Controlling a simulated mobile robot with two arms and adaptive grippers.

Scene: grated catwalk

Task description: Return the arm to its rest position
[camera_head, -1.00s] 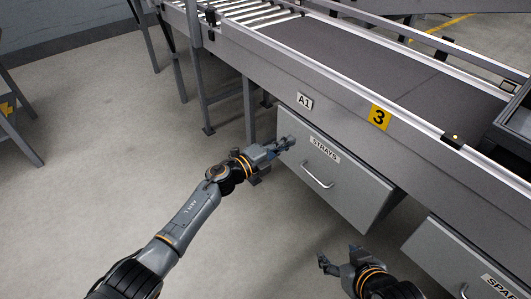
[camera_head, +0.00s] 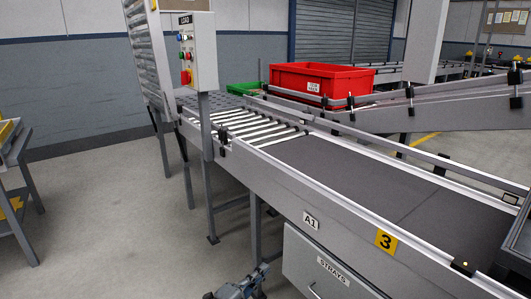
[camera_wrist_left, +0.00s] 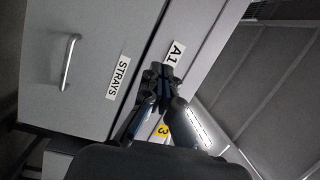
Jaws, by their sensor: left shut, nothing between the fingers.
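My left gripper (camera_head: 260,271) shows at the bottom edge of the head view, in front of the conveyor frame and just left of the drawer labelled STRAYS (camera_head: 322,275). Only its front end shows there; the rest of the arm is below the picture. In the left wrist view the gripper's fingers (camera_wrist_left: 161,72) are together with nothing between them. The closed drawer (camera_wrist_left: 85,50) with its metal handle fills the left of that view, and the A1 label (camera_wrist_left: 174,53) lies beyond the fingertips. My right gripper is out of view.
The conveyor (camera_head: 350,180) with its belt and rollers runs diagonally through the head view. A red bin (camera_head: 318,79) and a green bin (camera_head: 243,88) stand at its far side. A control box (camera_head: 197,50) stands on a post. Open floor (camera_head: 110,220) lies to the left.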

